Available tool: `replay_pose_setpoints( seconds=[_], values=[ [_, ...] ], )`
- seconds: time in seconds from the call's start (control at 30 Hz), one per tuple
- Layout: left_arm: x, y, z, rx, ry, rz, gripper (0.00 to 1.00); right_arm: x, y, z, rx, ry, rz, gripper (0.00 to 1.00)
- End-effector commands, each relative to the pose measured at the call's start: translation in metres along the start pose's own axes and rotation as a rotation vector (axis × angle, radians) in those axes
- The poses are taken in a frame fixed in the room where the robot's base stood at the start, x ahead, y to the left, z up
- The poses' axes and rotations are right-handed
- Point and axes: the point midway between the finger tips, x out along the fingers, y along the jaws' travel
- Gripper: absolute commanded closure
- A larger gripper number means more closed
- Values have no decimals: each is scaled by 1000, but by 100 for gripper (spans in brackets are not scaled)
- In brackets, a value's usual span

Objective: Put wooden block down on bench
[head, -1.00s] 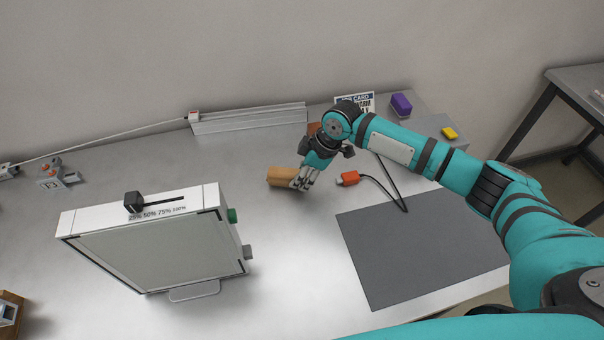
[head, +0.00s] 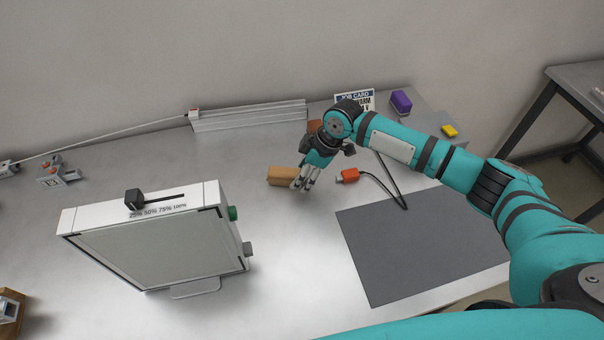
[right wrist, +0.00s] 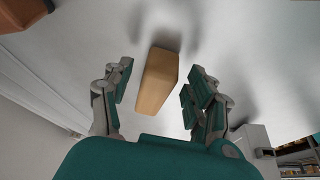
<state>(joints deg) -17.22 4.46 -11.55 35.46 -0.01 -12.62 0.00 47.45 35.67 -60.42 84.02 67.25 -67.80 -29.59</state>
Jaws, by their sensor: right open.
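The wooden block (head: 281,176) lies on the grey bench (head: 300,235), near the middle of its far half. In the right wrist view the block (right wrist: 158,82) shows between the spread fingers, with a gap on both sides. My right gripper (head: 302,187) is open at the block's right end in the head view, and it also shows open in the right wrist view (right wrist: 155,100). The gripper hides part of the block's right end in the head view. My left gripper is not in view.
A white lightbox (head: 150,245) stands to the left. An orange connector (head: 348,175) with a dark cable lies just right of the gripper, beside a dark grey mat (head: 420,245). A purple block (head: 401,102) and yellow block (head: 449,131) sit at the back right.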

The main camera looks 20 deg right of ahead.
Motion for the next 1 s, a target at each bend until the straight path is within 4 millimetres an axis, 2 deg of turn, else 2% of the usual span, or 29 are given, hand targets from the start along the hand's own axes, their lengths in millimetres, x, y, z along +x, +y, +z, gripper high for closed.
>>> replay_pose_setpoints(
  seconds=[0.4, 0.5, 0.7, 1.0],
  values=[
    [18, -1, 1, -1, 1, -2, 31, -83, 1, 0, -2, 1, 5, 42],
    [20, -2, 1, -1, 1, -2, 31, -98, 1, 0, -1, 1, 4, 42],
    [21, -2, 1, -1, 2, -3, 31, -112, 0, 0, 0, 0, 2, 42],
    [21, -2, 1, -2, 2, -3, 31, -113, 0, 0, 0, 0, 1, 42]
  ],
)
